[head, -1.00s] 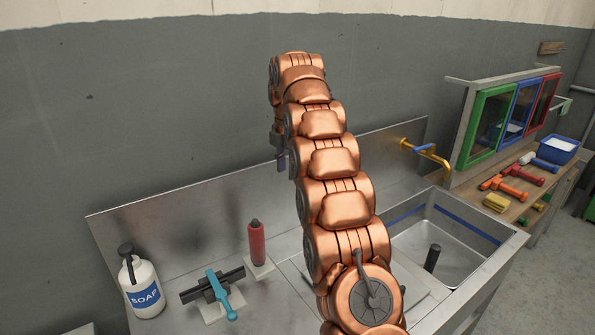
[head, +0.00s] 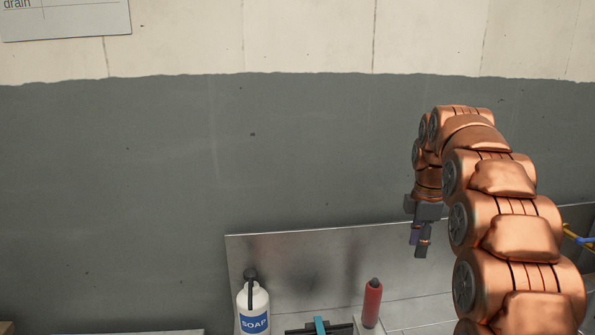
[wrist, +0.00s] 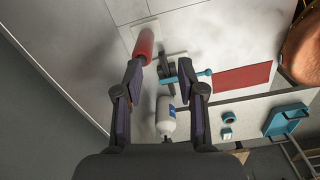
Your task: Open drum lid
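I can make out no drum and no drum lid in either view. My gripper (head: 421,247) hangs downward at the end of my copper arm, in front of the grey wall and above the steel counter. In the wrist view my gripper (wrist: 160,82) has its two dark fingers spread well apart with nothing held between them. It looks down over the counter, with the items there beyond the fingertips. None of them is clearly touched.
A white soap bottle (head: 253,308), a red cylinder (head: 372,302) and a blue-handled black tool (head: 320,326) stand along the counter. In the wrist view are a red mat (wrist: 243,79) and a teal tray (wrist: 286,120).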

